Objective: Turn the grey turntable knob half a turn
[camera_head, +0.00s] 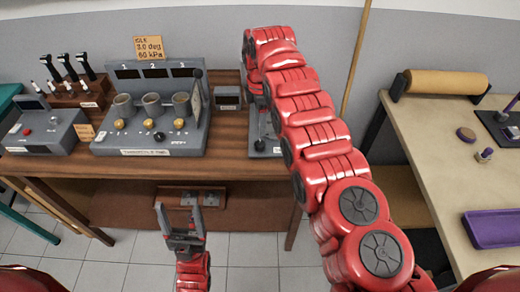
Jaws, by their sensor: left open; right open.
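My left gripper (181,222) is open and empty, low in front of the wooden bench and over the tiled floor. My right arm reaches up from the lower right and bends down over the bench. My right gripper (262,112) shows only in part beside and behind that arm; it is open and points down at a grey unit (257,147). A small dark knob (260,145) shows at this unit's front left. My arm hides most of the unit. I cannot make out the grey turntable knob, or whether the gripper touches anything.
A grey console (111,146) with three cups and several knobs stands left of the unit. A small grey box (228,98) stands behind. A control box (38,141) and tool rack (88,100) are at far left. A beige table (437,150) with a purple tray (494,229) stands right.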

